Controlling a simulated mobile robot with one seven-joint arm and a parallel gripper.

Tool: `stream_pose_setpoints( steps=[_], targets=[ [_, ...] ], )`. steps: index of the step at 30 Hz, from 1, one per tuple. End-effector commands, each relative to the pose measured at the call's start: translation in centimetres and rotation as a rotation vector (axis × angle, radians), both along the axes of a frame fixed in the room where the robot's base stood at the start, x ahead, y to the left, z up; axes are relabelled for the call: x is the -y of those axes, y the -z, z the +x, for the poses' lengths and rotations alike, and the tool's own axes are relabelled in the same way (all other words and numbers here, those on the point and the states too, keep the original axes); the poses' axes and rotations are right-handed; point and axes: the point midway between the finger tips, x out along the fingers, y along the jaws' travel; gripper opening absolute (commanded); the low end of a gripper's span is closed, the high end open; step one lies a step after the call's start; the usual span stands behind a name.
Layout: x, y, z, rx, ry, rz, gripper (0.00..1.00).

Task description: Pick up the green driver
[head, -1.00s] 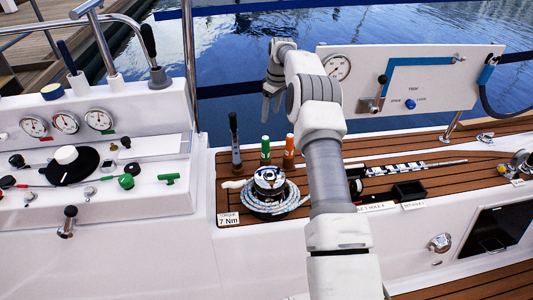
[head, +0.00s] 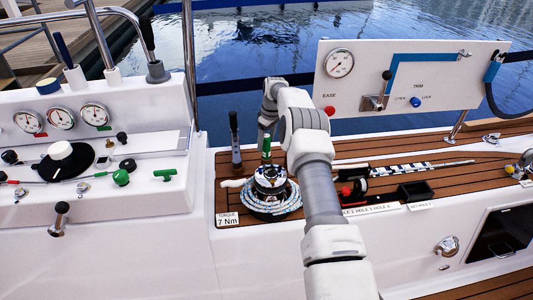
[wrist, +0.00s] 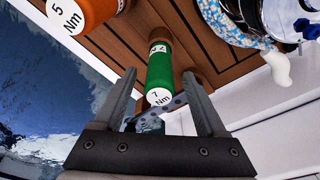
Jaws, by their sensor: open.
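The green driver (head: 266,147) stands upright in the wooden deck panel, behind the winch. In the wrist view the green driver (wrist: 160,68) shows its white end cap marked 7 Nm, facing me. My gripper (wrist: 160,74) is open, with one finger on each side of the driver's end in the picture. I see no finger closed on it, and how deep it lies between them is hard to tell.
An orange driver (wrist: 92,12) marked 5 Nm stands close beside the green one. The rope-wound winch (head: 270,182) is in front, with a sign (head: 229,219) reading TORQUE 7 Nm. A white gauge panel (head: 440,65) stands right.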

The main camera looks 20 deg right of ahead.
Motion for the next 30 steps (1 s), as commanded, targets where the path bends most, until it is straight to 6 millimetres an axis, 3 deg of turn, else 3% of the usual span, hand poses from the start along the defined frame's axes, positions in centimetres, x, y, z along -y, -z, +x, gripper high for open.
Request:
stream_pose_setpoints(
  steps=[3,10,22,30],
  targets=[
    [-0.11,1.64,0.22,0.001,0.000,-0.001,0.74],
    [-0.11,1.58,0.27,0.001,0.000,0.000,0.74],
    [-0.10,1.57,0.26,0.001,0.000,0.000,0.02],
    [-0.08,1.46,0.30,0.003,-0.001,-0.001,0.00]
  ],
)
